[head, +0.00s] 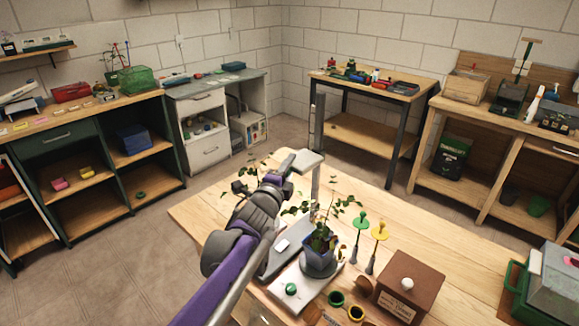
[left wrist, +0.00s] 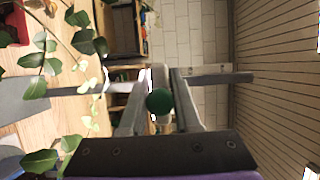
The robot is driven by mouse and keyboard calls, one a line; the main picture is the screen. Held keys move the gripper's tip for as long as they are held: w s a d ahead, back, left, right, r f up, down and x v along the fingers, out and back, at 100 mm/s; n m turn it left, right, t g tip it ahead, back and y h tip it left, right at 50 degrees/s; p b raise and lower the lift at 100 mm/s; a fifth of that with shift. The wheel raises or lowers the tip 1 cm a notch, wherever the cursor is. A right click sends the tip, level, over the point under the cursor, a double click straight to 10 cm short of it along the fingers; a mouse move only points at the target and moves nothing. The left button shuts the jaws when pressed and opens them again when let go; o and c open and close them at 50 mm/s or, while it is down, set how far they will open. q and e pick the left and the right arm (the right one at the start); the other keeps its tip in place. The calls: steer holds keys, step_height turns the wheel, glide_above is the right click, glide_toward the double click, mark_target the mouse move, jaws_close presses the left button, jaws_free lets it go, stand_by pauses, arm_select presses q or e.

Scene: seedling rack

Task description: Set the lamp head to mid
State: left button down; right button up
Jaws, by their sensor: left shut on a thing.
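A grey upright post (head: 317,125) rises behind the potted plant (head: 320,258) on the wooden table. The lamp head (head: 309,160), a pale grey slab, sits partway up the post. My left gripper (head: 287,173) reaches it from the front left and is shut on it. In the left wrist view a round green knob (left wrist: 159,102) shows between the fingers, and the post (left wrist: 222,78) runs sideways behind it. The exact finger contact is partly hidden. My right gripper is in neither view.
Leafy stems (left wrist: 85,45) hang close beside my left gripper. A green marker (head: 360,222) and a yellow marker (head: 379,231) stand right of the plant. A brown box (head: 410,285) is at the front.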

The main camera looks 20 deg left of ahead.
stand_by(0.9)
arm_select(q)
step_height(320, 180, up, 6)
steer(key=p, duration=0.4)
steer(key=shift+r+p, duration=0.15)
steer(key=shift+p, duration=0.15)
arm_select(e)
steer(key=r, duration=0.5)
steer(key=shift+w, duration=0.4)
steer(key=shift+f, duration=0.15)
arm_select(q)
steer(key=c, duration=0.6)
jaws_free()
steer(key=shift+c, duration=0.2)
steer(key=shift+s, duration=0.1)
arm_select(e)
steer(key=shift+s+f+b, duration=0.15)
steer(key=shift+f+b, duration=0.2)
steer(key=shift+b, duration=0.1)
arm_select(q)
steer(key=s, duration=1)
steer(key=shift+s, duration=0.35)
